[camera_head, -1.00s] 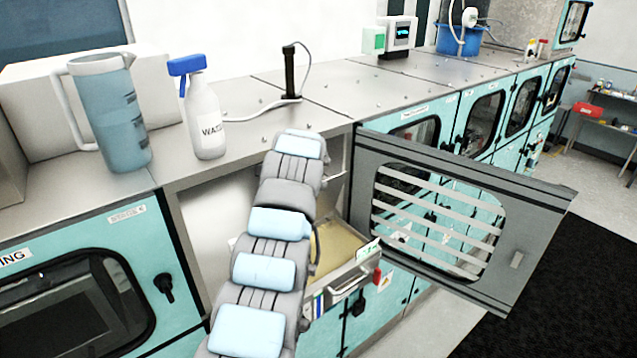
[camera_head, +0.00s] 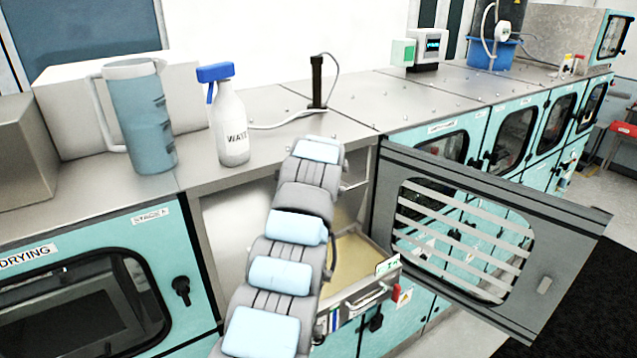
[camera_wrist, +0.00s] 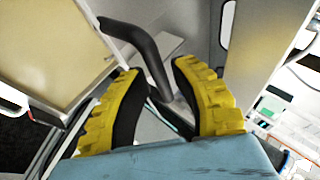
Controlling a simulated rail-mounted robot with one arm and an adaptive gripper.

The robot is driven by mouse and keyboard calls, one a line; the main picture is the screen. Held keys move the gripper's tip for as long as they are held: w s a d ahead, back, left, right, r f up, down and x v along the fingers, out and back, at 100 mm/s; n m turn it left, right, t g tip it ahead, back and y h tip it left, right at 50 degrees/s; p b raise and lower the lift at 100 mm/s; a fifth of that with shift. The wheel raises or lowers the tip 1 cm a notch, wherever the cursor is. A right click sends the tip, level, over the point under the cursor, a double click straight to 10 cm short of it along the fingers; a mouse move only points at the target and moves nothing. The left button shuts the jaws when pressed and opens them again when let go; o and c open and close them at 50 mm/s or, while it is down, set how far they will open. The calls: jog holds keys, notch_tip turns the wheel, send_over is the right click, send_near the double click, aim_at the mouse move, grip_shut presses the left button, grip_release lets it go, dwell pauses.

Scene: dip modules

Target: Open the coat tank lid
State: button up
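The coat tank (camera_head: 362,262) shows in the head view inside the open cabinet, with a tan top surface and a metal front with a bar handle. In the wrist view a tan panel (camera_wrist: 50,45), apparently the tank's lid, fills the upper left. A black curved handle (camera_wrist: 135,40) runs from beside it down between the fingers. My gripper (camera_wrist: 155,68) has two yellow-backed fingers with dark inner pads. The fingers stand apart, one on each side of the handle, with narrow gaps showing. In the head view my arm hides the gripper and part of the tank.
The barred cabinet door (camera_head: 545,245) stands wide open at the right of the tank. A jug (camera_head: 145,115) and a water bottle (camera_head: 232,125) stand on the counter above, with a black post (camera_head: 316,85) behind. Dark floor lies beyond the door.

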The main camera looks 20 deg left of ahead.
jog(key=shift+s, duration=0.1)
jog(key=v, duration=1.2)
dwell(0.4)
